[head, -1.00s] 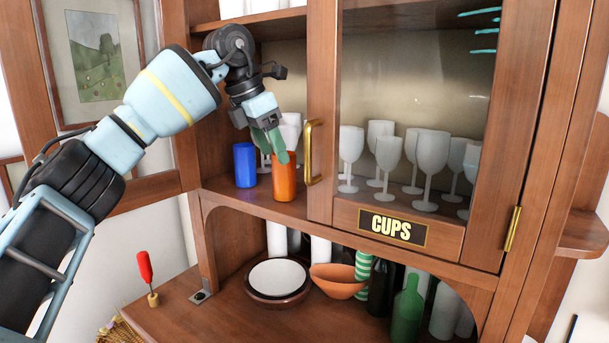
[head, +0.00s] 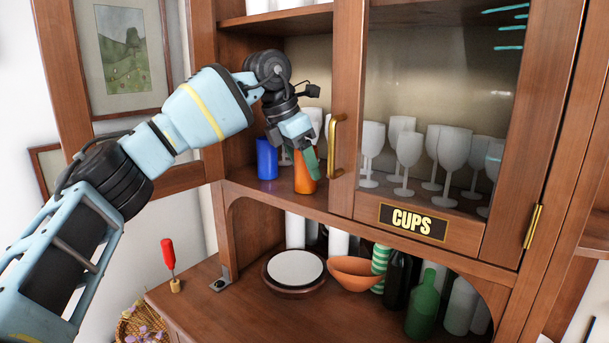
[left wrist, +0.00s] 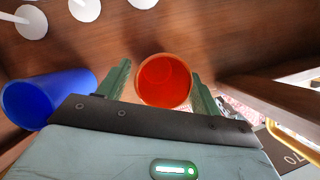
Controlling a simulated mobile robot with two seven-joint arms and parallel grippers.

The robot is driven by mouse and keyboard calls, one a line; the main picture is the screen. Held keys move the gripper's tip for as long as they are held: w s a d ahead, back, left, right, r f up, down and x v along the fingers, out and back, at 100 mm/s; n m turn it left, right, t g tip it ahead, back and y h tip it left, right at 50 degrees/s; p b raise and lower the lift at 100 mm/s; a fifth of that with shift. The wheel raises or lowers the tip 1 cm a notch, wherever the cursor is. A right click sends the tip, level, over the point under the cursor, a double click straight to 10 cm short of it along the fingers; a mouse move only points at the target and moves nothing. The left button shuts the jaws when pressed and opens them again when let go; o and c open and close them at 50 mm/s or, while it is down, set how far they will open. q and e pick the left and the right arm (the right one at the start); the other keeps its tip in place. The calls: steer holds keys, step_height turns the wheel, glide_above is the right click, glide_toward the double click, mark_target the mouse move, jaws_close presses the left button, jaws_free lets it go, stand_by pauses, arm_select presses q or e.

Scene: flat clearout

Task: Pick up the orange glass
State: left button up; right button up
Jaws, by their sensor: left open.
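The orange glass (head: 304,178) stands upright on the cabinet shelf, behind the open left part of the cupboard. In the left wrist view the orange glass (left wrist: 164,82) shows from above, its round mouth between the two green fingers. My left gripper (head: 306,158) is open at the top of the glass, one finger on each side. It also shows in the left wrist view (left wrist: 160,88), with small gaps beside the glass. Part of the glass is hidden by a finger in the head view. My right gripper is not in view.
A blue glass (head: 266,158) stands just left of the orange one. The cabinet door with a brass handle (head: 336,146) and a CUPS label (head: 411,222) is close on the right. White goblets (head: 408,158) stand behind its glass. Plates (head: 294,270) and bottles stand below.

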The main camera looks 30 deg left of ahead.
arm_select(q)
steer(key=shift+x, duration=1.1)
steer(key=c, duration=1.1)
steer(key=shift+c, duration=0.2)
steer(key=shift+r, duration=0.1)
steer(key=shift+w+r, duration=0.1)
steer(key=shift+r, duration=0.75)
steer(key=shift+s+a+r, duration=0.25)
steer(key=shift+s+r, duration=0.15)
steer(key=shift+r, duration=0.1)
steer(key=shift+s+a+r, duration=0.2)
steer(key=shift+s+r, duration=0.2)
steer(key=shift+r, duration=0.05)
steer(key=s+a+r, duration=0.1)
steer(key=s+a, duration=0.6)
steer(key=s, duration=0.5)
steer(key=shift+a, duration=0.3)
